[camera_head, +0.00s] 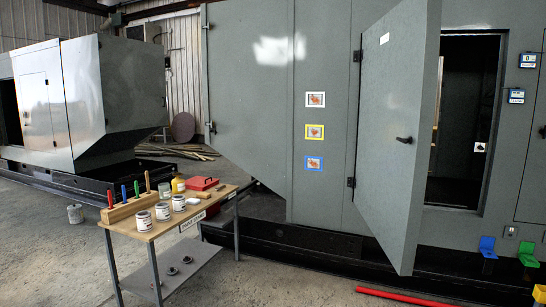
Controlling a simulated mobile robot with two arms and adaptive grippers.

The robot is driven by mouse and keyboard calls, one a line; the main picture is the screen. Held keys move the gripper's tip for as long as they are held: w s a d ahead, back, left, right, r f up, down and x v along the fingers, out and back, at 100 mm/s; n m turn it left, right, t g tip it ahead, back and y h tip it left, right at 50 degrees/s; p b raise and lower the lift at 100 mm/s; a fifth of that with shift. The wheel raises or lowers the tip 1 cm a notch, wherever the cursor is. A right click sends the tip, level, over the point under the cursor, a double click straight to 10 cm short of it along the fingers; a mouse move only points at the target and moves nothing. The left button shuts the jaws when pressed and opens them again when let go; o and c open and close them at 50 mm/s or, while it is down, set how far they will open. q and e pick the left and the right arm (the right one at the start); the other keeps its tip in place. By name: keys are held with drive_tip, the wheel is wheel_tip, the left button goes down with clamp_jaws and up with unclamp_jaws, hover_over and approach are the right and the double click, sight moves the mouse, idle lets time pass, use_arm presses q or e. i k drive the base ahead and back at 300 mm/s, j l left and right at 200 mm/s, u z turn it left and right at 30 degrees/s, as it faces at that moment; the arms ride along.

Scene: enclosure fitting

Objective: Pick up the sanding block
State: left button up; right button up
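A small tan block (203,195), which looks like the sanding block, lies near the right end of the wooden-topped table (172,227). It is in front of a red box (202,184) and to the right of the paint cans. It is too small in the view to make out its surface. Neither of my grippers is in view.
A red bar (400,296) lies on the floor.

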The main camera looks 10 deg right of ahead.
sight(205, 196)
drive_tip(key=i+z, duration=0.1)
drive_tip(key=i, duration=3.4)
